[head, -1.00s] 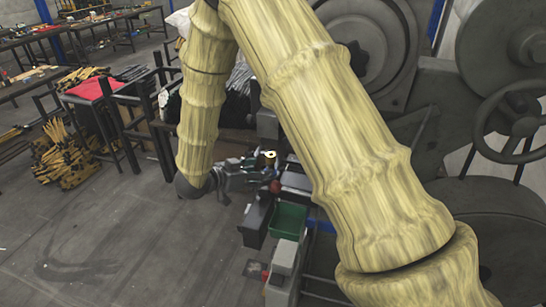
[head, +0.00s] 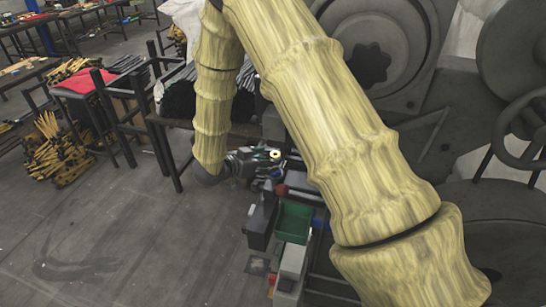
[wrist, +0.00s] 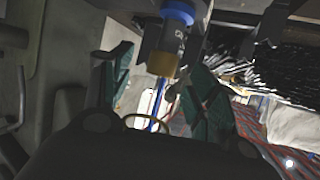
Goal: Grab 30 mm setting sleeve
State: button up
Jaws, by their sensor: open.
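In the wrist view a grey cylinder with a blue band, a dark marking and a yellow end, which looks like the setting sleeve (wrist: 163,63), shows at top centre. In the head view a small pale yellow ring with a dark hole, probably the end of that sleeve (head: 275,154), shows at the press. My gripper (wrist: 158,72) is open; its dark green fingers stand left and right of the yellow end, with visible gaps. I cannot tell how deep the sleeve is between them. In the head view my gripper (head: 252,163) is just left of the ring, partly blurred into the machine parts.
A green bin (head: 294,222), a red knob (head: 281,190) and a dark box (head: 260,222) sit below my gripper. The large grey press (head: 375,65) fills the right. A table (head: 165,122) with dark rods stands behind; open floor lies left.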

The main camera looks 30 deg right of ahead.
aim_at(275, 155)
jog(key=shift+s+d+r+p, duration=0.1)
jog(key=shift+d+r+p, duration=0.25)
jog(key=shift+d+p, duration=0.15)
jog(key=x, duration=0.2)
jog(key=p+x, duration=0.1)
jog(key=x, duration=0.1)
jog(key=shift+w+p, duration=0.3)
jog(key=shift+w, duration=0.05)
jog(key=shift+s, duration=0.1)
jog(key=shift+c, duration=0.4)
grip_shut()
jog(key=shift+r, duration=0.15)
